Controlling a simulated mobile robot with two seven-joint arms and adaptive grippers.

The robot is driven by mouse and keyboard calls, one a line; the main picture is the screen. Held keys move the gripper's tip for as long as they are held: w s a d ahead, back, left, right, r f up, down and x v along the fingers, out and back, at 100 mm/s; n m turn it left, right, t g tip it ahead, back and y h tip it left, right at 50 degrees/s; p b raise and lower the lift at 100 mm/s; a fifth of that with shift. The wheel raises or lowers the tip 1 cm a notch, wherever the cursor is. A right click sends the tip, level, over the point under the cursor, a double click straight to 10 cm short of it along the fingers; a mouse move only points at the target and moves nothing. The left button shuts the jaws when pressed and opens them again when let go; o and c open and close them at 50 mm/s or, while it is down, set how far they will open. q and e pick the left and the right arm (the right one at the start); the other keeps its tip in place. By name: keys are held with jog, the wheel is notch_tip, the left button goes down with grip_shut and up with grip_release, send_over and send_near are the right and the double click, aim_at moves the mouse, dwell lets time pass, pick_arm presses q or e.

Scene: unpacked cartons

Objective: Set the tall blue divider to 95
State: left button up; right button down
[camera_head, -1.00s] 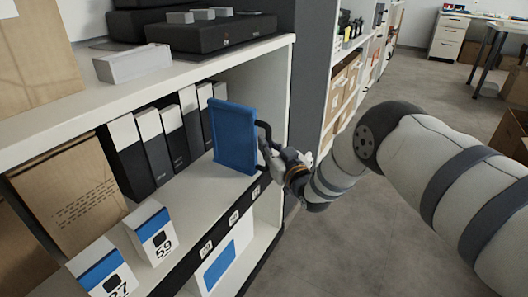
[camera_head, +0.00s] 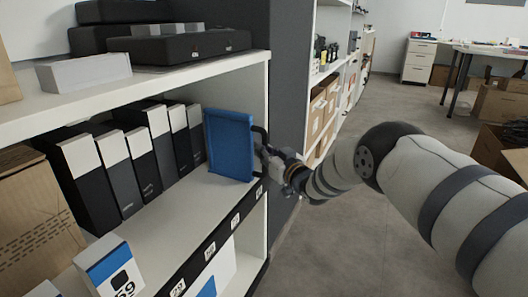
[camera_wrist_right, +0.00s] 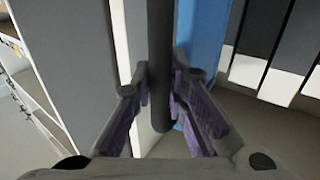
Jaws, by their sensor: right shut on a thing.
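The tall blue divider (camera_head: 230,146) is upright near the right end of the middle shelf (camera_head: 180,213), close to the shelf's front edge. A dark loop handle is on its right side. My right gripper (camera_head: 268,158) is shut on this handle. In the right wrist view the dark bar of the handle (camera_wrist_right: 160,60) passes between the fingers (camera_wrist_right: 160,105), with the blue panel (camera_wrist_right: 200,45) just behind. I cannot tell whether the divider's foot touches the shelf. Several small number labels (camera_head: 235,220) run along the shelf's edge; their figures are too small to read surely. My left gripper is not in view.
Black and grey binders (camera_head: 115,172) stand left of the divider. A box marked 59 (camera_head: 108,268) and a brown carton (camera_head: 35,220) are further left. The shelf's side wall (camera_head: 258,100) is close on the right. Open floor (camera_head: 330,240) lies right of the shelf.

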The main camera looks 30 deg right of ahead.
jog(key=c, duration=1.9)
grip_release()
jog(key=shift+d, duration=0.2)
jog(key=shift+o, duration=0.3)
jog(key=shift+w+d, duration=0.1)
jog(key=s, duration=1.2)
jog(key=shift+d, duration=0.35)
jog(key=shift+f, duration=0.1)
